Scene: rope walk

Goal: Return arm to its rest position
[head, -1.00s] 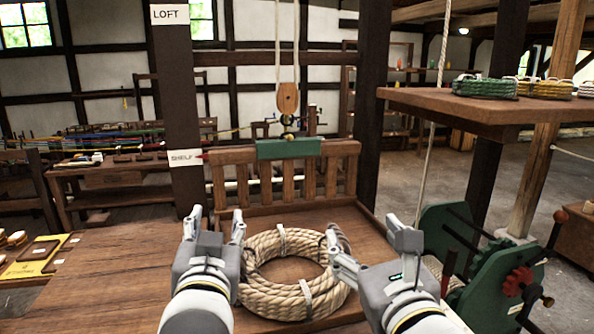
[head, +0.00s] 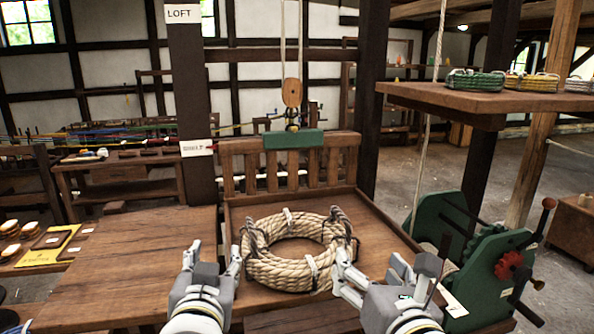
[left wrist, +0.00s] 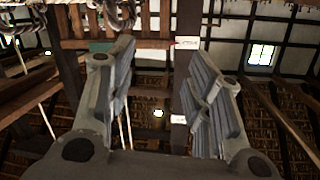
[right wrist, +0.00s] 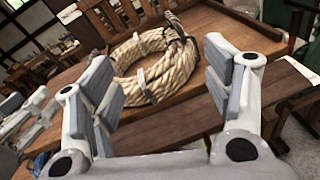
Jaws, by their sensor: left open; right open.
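My left gripper (head: 212,262) is open and empty, just in front of and left of the coil of rope. In the left wrist view its fingers (left wrist: 155,95) stand apart with nothing between them. My right gripper (head: 388,278) is open and empty at the front right of the coil. In the right wrist view its fingers (right wrist: 165,95) are spread, with the coil (right wrist: 155,65) beyond them. The coil of tan rope (head: 270,272) lies flat on the wooden tray (head: 345,200), bound with pale ties and dark grey loops at its left and right sides.
A green winch (head: 485,265) with a crank stands at the right. A wooden shelf (head: 450,98) with several small rope coils juts in at upper right. The tabletop (head: 120,265) at left is clear.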

